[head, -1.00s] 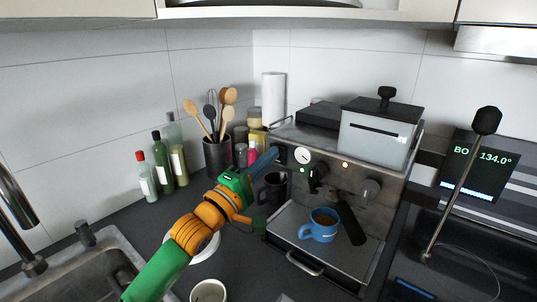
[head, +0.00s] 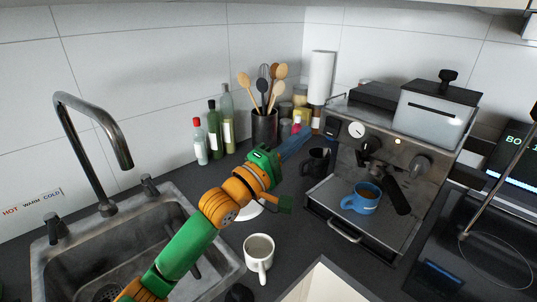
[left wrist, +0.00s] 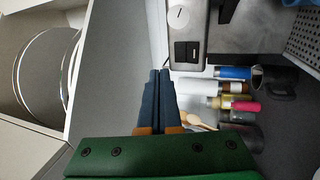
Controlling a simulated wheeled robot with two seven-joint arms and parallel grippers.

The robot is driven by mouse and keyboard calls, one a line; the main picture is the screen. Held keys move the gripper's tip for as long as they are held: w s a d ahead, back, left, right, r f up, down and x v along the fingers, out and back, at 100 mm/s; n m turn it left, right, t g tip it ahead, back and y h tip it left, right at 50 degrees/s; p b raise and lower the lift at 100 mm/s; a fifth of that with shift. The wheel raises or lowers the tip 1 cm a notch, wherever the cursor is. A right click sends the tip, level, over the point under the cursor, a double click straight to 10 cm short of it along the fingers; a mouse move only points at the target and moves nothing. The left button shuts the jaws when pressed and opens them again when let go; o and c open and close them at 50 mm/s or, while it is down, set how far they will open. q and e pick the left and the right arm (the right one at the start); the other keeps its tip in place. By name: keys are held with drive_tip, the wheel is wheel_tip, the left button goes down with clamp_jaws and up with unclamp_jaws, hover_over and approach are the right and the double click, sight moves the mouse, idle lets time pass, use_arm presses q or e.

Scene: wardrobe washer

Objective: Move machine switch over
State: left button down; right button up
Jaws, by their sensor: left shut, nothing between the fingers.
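The coffee machine (head: 395,143) stands on the counter at the right in the head view. Its black switch (head: 331,126) is at the upper left of the front panel, and it also shows in the left wrist view (left wrist: 187,52) as a dark rocker pair below a round white dial. I cannot tell which way it is set. My left gripper (head: 302,138) is shut and empty, with its blue fingers pointing toward the panel's left edge. In the left wrist view the fingertips (left wrist: 160,74) are close beside the switch, apparently without touching it. My right gripper is out of view.
A blue cup (head: 361,198) sits on the machine's drip tray. A black mug (head: 316,163) and bottles stand near my left fingers. A utensil pot (head: 264,130) is behind. A white mug (head: 259,255) stands at the front, right of the sink (head: 75,262).

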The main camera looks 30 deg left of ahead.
use_arm(q)
drive_tip(key=v, duration=0.1)
drive_tip(key=b+v, duration=0.1)
drive_tip(key=v, duration=0.1)
drive_tip(key=b+v, duration=0.1)
drive_tip(key=v, duration=0.1)
drive_tip(key=shift+s+a+r, duration=0.15)
drive_tip(key=shift+s+r, duration=0.05)
drive_tip(key=shift+r, duration=0.05)
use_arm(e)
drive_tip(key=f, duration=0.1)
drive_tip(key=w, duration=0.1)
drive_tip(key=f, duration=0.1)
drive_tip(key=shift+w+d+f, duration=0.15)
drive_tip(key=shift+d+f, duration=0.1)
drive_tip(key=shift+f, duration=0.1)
use_arm(q)
drive_tip(key=shift+s, duration=0.1)
